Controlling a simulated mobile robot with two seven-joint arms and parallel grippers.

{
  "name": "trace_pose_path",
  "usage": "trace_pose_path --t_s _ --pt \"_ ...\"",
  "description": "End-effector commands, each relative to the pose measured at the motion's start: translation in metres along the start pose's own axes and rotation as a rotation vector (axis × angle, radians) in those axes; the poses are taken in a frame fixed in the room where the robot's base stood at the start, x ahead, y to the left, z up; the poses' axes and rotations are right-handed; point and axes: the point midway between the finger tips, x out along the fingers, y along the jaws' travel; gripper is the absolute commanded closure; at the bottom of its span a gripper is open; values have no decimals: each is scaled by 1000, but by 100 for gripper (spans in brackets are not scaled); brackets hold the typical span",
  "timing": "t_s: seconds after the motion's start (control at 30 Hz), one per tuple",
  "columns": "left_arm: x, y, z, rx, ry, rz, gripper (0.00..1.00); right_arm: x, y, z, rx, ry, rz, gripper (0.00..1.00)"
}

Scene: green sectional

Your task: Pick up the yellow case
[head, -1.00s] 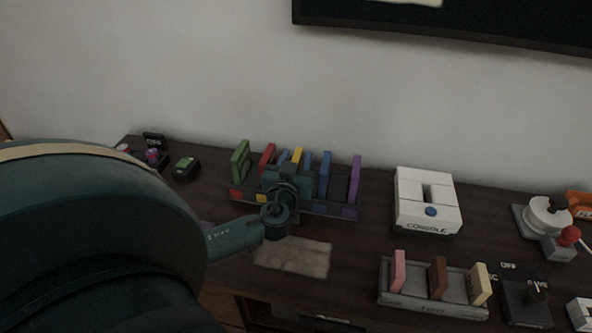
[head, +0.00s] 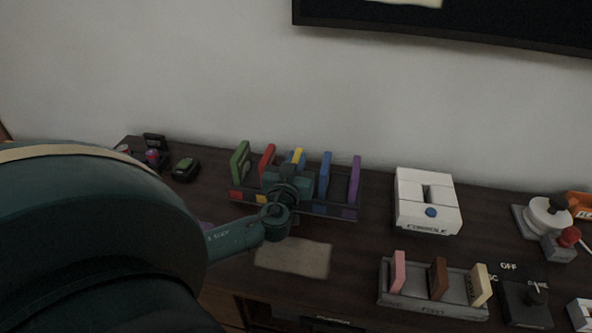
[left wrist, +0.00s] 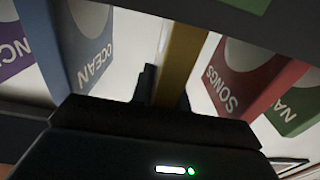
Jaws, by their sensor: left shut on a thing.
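The yellow case (head: 298,155) stands in the dark rack (head: 338,207) between the red case (head: 267,157) and the blue case (head: 325,172). Only its top shows in the head view, above my gripper. My left gripper (head: 296,174) is at the rack, shut on the yellow case. In the left wrist view the yellow case (left wrist: 180,62) rises from between the jaws, whose tips are mostly hidden. The red case (left wrist: 240,82) and the blue case (left wrist: 85,45) stand on either side of it. My right gripper is not in view.
A green case (head: 240,161) and a purple case (head: 355,180) stand at the rack's ends. A white console (head: 427,190) sits to the right. A grey rack (head: 425,298) holds pink, brown and cream cases in front. The wall is close behind.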

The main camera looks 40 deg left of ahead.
Motion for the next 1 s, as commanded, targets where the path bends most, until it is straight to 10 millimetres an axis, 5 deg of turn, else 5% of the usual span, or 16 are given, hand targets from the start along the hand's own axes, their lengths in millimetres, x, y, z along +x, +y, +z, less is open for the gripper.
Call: trace_pose_path --t_s 0.23,0.7,1.0 --pt "0 0 -11 -3 2 0 100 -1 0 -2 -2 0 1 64" --pt "0 0 -94 -4 3 -1 100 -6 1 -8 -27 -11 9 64" --pt "0 0 -101 0 1 -1 100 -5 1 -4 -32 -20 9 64"
